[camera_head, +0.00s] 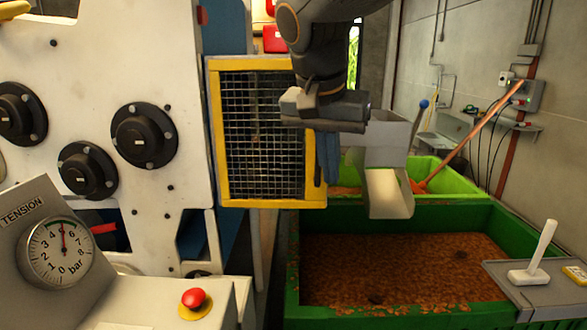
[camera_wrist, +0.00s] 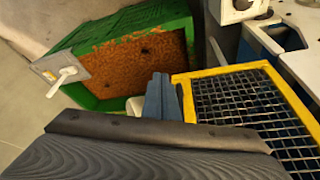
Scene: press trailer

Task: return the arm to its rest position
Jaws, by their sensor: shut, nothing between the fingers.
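My arm (camera_head: 315,35) reaches down from the top of the head view. My gripper (camera_head: 325,108) is in front of the right part of a yellow-framed mesh guard (camera_head: 216,130). It is shut and holds nothing. In the wrist view the dark gripper body (camera_wrist: 150,145) fills the bottom, and the yellow-framed mesh guard (camera_wrist: 225,71) lies beyond it on the right.
A metal chute (camera_head: 385,145) stands just right of the gripper. A green bin of brown mash (camera_head: 400,265) is below it. A white lever (camera_head: 535,255) is at right. A gauge panel (camera_head: 62,252) and red button (camera_head: 194,298) are at left. Open space lies above the bin.

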